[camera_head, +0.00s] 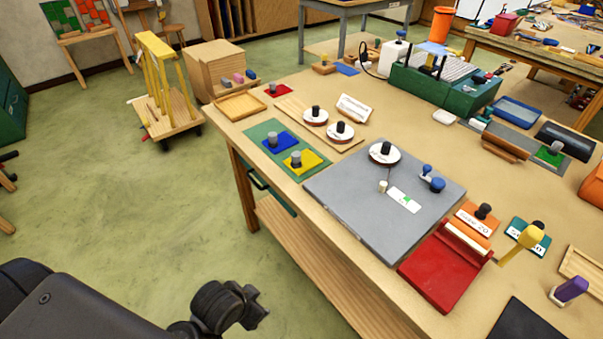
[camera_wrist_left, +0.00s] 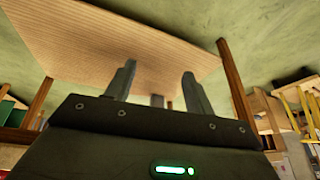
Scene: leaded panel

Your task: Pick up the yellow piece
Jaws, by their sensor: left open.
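The yellow piece (camera_head: 303,161) is a flat yellow square with a grey knob standing on it. It lies on the green mat (camera_head: 268,134) at the left edge of the workbench, next to a blue piece (camera_head: 280,141) with a similar knob. My left gripper (camera_wrist_left: 157,82) is open and empty in the left wrist view, its two fingers apart, facing the wooden bench. In the head view my left gripper (camera_head: 256,300) is low at the front, beside the bench and well short of the yellow piece. My right gripper does not show.
A grey board (camera_head: 345,205) lies right of the green mat, with a white round piece (camera_head: 384,152) on it. A wooden tray (camera_head: 240,105) and a red piece (camera_head: 272,90) sit beyond the mat. A red holder (camera_head: 440,270) is at the front.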

